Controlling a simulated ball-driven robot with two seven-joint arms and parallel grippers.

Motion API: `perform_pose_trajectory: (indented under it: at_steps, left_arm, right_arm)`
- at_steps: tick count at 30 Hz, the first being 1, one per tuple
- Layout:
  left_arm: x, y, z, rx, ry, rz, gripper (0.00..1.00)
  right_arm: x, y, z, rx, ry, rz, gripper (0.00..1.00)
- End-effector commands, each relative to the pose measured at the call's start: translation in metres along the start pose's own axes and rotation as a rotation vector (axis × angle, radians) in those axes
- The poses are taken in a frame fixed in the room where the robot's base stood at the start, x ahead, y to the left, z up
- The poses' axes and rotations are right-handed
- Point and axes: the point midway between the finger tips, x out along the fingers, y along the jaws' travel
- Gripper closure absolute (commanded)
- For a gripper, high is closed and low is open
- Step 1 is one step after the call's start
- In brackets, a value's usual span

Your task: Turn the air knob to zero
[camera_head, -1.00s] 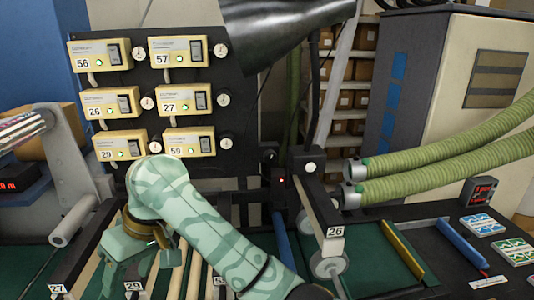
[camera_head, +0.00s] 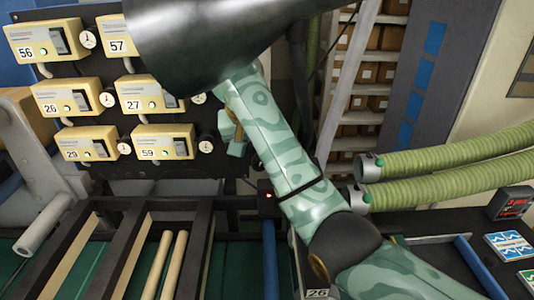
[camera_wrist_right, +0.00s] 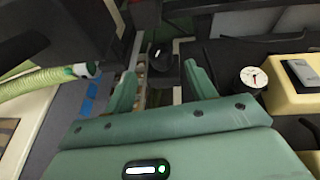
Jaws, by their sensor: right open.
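My right arm comes in from the lower right of the head view and reaches up and left across the machine. Its hand is partly hidden, with a green part showing near the gauge column. In the right wrist view my right gripper (camera_wrist_right: 160,68) is open, its two green fingers apart with nothing between them. A white dial gauge (camera_wrist_right: 254,77) is right of the fingers, beside a yellow box (camera_wrist_right: 296,92). My left gripper is out of view.
Numbered yellow boxes, such as box 59 (camera_head: 163,142), sit on a dark panel with dial gauges (camera_head: 205,146). A large dark cone-shaped part (camera_head: 190,40) covers the top. Green hoses (camera_head: 440,160) run at the right. Wooden bars (camera_head: 152,265) lie lower left.

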Motion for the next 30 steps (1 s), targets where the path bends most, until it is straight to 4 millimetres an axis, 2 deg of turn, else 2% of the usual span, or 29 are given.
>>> perform_pose_trajectory:
  at_steps: [3, 9, 15, 20, 24, 25, 30]
  left_arm:
    - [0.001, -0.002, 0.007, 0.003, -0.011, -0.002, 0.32]
    - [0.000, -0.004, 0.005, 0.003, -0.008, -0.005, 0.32]
    - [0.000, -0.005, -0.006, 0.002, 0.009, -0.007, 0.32]
    - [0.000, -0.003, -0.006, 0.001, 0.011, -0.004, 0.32]
    - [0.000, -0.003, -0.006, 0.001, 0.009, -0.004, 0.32]
    - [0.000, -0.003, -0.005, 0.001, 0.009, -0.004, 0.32]
    - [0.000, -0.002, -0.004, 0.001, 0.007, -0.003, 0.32]
  right_arm:
    - [0.024, 0.000, 0.001, 0.001, -0.005, -0.001, 0.44]
    - [0.051, 0.000, 0.001, -0.001, -0.003, -0.001, 0.44]
    - [0.059, 0.000, 0.000, -0.003, 0.001, -0.001, 0.44]
    - [0.059, 0.000, 0.000, -0.004, 0.001, -0.001, 0.44]
    - [0.059, 0.000, 0.000, -0.003, 0.001, -0.002, 0.83]
    - [0.059, 0.000, 0.000, -0.003, 0.001, -0.002, 0.89]
    - [0.059, -0.001, 0.000, -0.014, 0.000, 0.017, 0.89]
